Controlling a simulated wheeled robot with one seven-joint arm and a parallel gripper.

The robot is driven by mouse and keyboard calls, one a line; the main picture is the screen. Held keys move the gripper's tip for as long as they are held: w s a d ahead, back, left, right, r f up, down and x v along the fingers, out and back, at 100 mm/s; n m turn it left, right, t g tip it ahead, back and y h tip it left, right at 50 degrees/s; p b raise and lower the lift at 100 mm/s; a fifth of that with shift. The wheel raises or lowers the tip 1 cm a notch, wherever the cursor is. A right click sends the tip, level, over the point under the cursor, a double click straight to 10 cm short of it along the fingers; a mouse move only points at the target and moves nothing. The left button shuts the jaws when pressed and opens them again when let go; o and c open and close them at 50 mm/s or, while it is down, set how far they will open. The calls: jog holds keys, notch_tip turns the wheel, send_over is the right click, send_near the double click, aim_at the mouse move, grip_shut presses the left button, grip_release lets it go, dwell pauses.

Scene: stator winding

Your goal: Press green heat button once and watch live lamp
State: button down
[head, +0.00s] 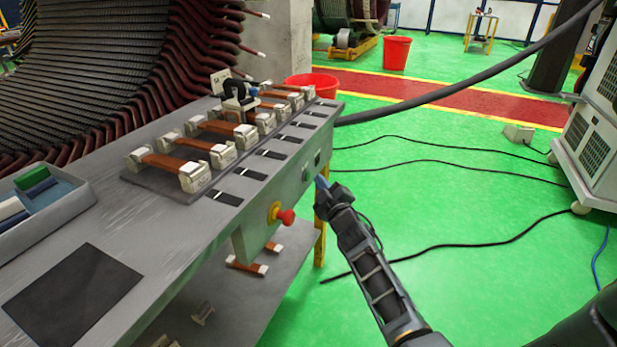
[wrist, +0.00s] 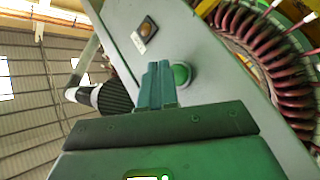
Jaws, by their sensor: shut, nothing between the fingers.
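The round green button (wrist: 181,74) shows in the wrist view on a pale grey panel, just right of my fingertips. A small amber lamp (wrist: 147,29) on a dark square plate sits further along the same panel; I cannot tell for sure whether it is lit. My gripper (wrist: 158,66) is shut and empty, its fingertips close beside the button and partly overlapping its edge. I cannot tell whether they touch it. In the head view my gripper (head: 321,182) is at the bench's right side, by two small fittings on the side panel.
A red mushroom button (head: 286,216) sticks out of the bench side, left of and below my gripper. Copper bars in clamps (head: 180,165) line the bench top (head: 180,236). A large wound stator (head: 100,70) stands behind. Green floor to the right is open, with cables across it.

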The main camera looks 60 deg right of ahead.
jog(key=shift+w, duration=0.1)
jog(key=shift+w+b, duration=0.35)
jog(key=shift+w+a+b, duration=0.1)
jog(key=shift+w+b, duration=0.25)
jog(key=shift+w, duration=0.05)
dwell(0.7)
jog(key=shift+s, duration=0.1)
jog(key=shift+s+p, duration=0.75)
jog(key=shift+p, duration=0.05)
